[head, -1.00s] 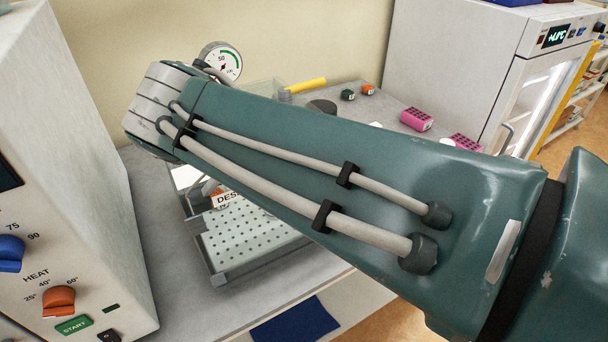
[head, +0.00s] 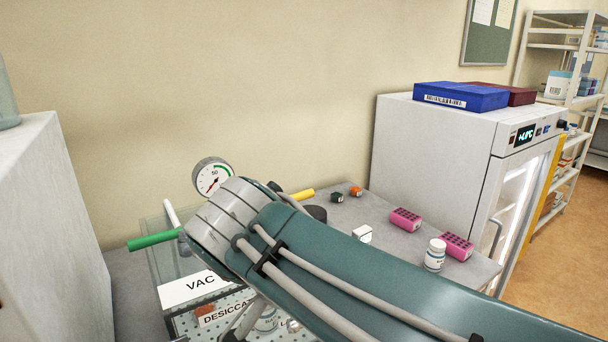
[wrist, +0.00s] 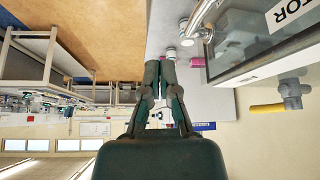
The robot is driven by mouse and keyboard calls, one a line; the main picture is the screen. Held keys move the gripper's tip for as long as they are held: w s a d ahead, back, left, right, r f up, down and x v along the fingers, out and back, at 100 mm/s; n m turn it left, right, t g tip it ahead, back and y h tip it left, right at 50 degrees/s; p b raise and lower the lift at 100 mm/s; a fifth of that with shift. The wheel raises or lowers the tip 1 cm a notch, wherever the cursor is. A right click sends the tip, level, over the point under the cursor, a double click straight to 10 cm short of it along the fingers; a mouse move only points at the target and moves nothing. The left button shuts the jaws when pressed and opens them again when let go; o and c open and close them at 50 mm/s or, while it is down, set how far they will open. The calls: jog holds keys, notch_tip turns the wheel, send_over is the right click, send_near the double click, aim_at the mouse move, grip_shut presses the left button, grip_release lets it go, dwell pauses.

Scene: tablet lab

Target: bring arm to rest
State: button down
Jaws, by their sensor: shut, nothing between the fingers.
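My gripper (wrist: 160,70) shows in the wrist view, its two dark fingers together with nothing between them. That view is upside down, with the bench and cabinets at the top. In the head view, my green arm with its grey hoses crosses the lower middle, and the fingers cannot be made out there. My arm covers part of the clear desiccator box (head: 182,292), which has a VAC label and a perforated shelf inside. The desiccator also shows at the upper right of the wrist view (wrist: 250,50), apart from the fingers.
A pressure gauge (head: 212,176) and a green handle (head: 154,240) stand by the desiccator. Pink racks (head: 405,219), a white-capped bottle (head: 435,256) and small blocks are on the bench at right. A fridge (head: 430,150) stands behind. A white cabinet (head: 45,210) is at left.

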jog(key=s+d+f+n+t+y, duration=0.1)
jog(key=s+d+f+n+y, duration=0.3)
jog(key=d+f+n, duration=0.5)
jog(key=s+d+f, duration=0.1)
jog(key=d+f, duration=0.1)
jog(key=d, duration=0.3)
jog(key=shift+s, duration=0.3)
